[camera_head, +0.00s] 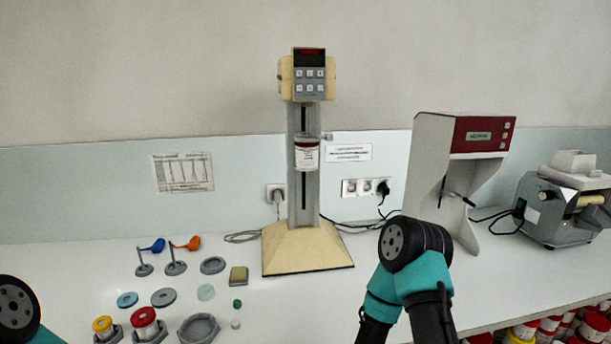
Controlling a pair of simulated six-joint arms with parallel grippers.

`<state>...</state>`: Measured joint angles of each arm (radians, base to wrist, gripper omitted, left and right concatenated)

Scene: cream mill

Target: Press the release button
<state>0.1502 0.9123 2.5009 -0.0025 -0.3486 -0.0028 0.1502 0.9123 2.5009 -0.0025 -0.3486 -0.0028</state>
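The cream mill (310,248) stands upright near the back of the table, with a beige pyramid base and a grey column. Its beige head (286,79) carries a dark display with red digits and two rows of small grey buttons (310,80). The button labels are too small to read, so I cannot tell which one is the release button. A white jar with a dark red lid (306,155) sits against the column below the head. Only parts of my arms show, at the bottom left and bottom centre-right. Neither gripper is in view.
A white and red device (434,165) and a grey roller machine (555,215) stand to the right. Cables run behind the mill. Clear table lies in front of its base.

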